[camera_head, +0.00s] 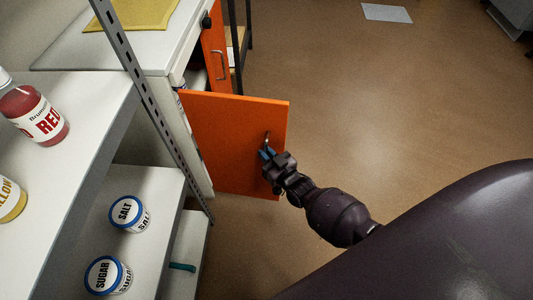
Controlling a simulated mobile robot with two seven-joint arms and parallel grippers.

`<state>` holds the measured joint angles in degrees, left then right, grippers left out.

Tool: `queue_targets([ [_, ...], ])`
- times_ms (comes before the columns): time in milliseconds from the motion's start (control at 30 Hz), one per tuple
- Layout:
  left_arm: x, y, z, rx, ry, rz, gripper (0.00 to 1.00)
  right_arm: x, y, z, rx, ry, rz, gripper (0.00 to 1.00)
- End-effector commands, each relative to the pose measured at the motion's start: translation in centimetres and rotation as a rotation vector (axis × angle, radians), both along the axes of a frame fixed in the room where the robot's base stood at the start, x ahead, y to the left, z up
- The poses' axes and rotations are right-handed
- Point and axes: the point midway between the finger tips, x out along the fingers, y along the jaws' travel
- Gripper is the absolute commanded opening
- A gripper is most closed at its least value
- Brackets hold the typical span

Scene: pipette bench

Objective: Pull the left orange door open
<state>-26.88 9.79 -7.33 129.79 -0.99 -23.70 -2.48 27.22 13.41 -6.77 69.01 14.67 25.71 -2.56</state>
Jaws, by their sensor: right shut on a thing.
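The left orange door (225,135) is the near one on the white cabinet (70,51). It stands swung out from the cabinet front, with its broad face and handle side towards me. Its small metal handle (267,136) is near the outer edge. My right gripper (266,152) is at this handle and shut on it, with bluish fingertips hiding its lower part. A second orange door (214,45) with a metal handle is farther back; it also stands at an angle to the cabinet. My left gripper is not in view.
A grey shelf rack with a slotted post (150,110) stands at the left, close to the door's hinge side. It holds a red bottle (38,118), salt jar (127,213) and sugar jar (106,275). Brown floor (370,110) is clear right of the door.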

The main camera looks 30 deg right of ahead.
Motion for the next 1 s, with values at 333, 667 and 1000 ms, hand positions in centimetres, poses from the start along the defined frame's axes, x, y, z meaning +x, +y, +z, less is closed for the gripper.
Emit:
queue_targets([
  [333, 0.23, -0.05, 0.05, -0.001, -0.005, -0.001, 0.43, 0.1, 0.17, 0.06, -0.005, -0.001, 0.003, 0.0],
  [667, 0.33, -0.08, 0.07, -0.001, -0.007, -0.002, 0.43, 0.08, 0.11, 0.06, -0.003, -0.001, 0.002, 0.35],
  [1000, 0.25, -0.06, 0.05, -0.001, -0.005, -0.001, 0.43, 0.03, 0.02, 0.04, -0.001, 0.0, 0.0, 0.37],
])
